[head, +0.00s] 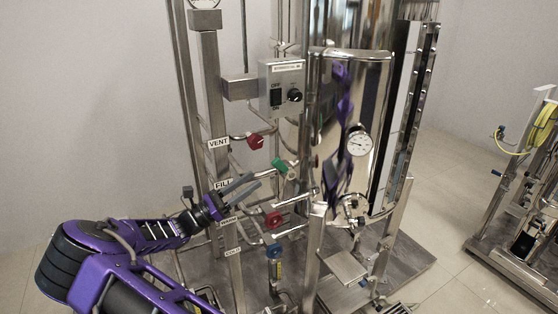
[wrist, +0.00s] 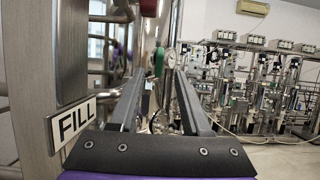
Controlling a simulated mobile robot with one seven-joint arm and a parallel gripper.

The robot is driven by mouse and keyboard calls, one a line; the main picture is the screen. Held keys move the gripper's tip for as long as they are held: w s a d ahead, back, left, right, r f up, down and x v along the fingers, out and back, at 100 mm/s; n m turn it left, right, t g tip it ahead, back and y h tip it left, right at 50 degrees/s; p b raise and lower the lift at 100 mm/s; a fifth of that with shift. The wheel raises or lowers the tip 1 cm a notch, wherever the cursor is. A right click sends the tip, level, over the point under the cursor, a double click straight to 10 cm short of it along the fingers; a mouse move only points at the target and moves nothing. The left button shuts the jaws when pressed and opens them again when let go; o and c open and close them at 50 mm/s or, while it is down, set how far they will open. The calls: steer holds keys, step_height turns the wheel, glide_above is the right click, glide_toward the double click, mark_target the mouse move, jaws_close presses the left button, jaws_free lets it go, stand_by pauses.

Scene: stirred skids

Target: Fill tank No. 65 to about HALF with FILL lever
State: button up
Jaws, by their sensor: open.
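The steel tank (head: 325,85) stands upright on a skid in the head view. No number is readable on it. The FILL label (head: 222,185) is on the left post, and it also shows in the wrist view (wrist: 73,124). A green lever (head: 280,166) sits to the right of and slightly above that label; a green part (wrist: 159,62) shows between my fingers in the wrist view. My gripper (head: 253,182) is open and empty, just below and left of the green lever, apart from it. A tall sight gauge (head: 408,115) runs along the tank's right side; its level is not readable.
A red handle (head: 255,141) is by the VENT label (head: 218,143), and another red handle (head: 273,219) lies below my gripper. A switch box (head: 282,86) is above. Pipes and posts crowd my fingers. Open floor (head: 445,220) lies toward another skid at right.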

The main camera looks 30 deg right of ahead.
mark_target(280, 161)
steer(key=x, duration=1)
steer(key=shift+d+r+p, duration=0.1)
steer(key=shift+d+p, duration=0.2)
jaws_close()
stand_by(0.9)
